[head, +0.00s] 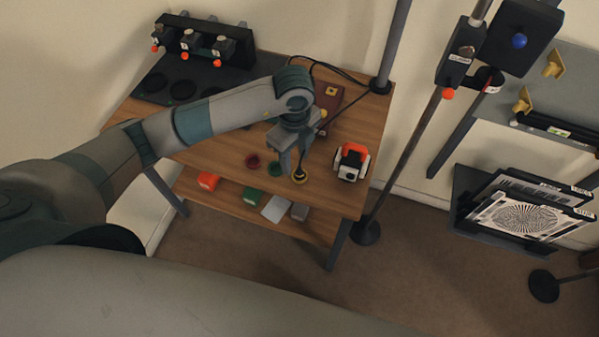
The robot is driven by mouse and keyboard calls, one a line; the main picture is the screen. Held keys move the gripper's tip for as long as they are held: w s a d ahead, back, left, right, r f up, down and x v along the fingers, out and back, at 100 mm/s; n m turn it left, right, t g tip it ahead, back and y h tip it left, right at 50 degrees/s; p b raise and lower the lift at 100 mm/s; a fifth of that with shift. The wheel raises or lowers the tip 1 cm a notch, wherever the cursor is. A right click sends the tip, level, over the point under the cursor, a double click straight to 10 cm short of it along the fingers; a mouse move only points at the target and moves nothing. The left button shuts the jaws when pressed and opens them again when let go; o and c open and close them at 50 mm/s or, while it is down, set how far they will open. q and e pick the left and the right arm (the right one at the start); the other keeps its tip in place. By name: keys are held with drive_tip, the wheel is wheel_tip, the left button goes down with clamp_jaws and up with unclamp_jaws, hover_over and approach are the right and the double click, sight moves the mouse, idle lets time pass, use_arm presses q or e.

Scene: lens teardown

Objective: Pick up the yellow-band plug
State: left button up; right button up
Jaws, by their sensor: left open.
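A small dark round piece with a yellow ring (300,177), which looks like the yellow-band plug, is on the upper wooden tabletop, right of a green round piece (275,168) and a red one (252,161). My left gripper (292,169) points down over the tabletop, open, with its fingertips right by the yellow-ringed piece. I cannot tell whether the piece lies between the fingers or touches them. The gripper hides part of the table behind it. My right gripper is not in view.
A white and orange device (350,163) stands close right on the wooden tabletop (335,198). A dark red box (329,97) and black cables lie behind my wrist. A black rack (210,45) is at the back left. A pole rises at the table's right corner.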

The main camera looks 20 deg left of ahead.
sight(299, 171)
use_arm(q)
drive_tip(key=shift+w+d+f+p, duration=0.1)
drive_tip(key=shift+d+f+p, duration=0.05)
drive_tip(key=shift+f+p, duration=0.35)
drive_tip(key=f, duration=0.1)
drive_tip(key=f+p, duration=0.1)
drive_tip(key=f, duration=0.1)
drive_tip(key=shift+w+d, duration=0.1)
drive_tip(key=shift+d, duration=0.15)
drive_tip(key=shift+f+p, duration=0.3)
drive_tip(key=shift+f, duration=0.3)
clamp_jaws()
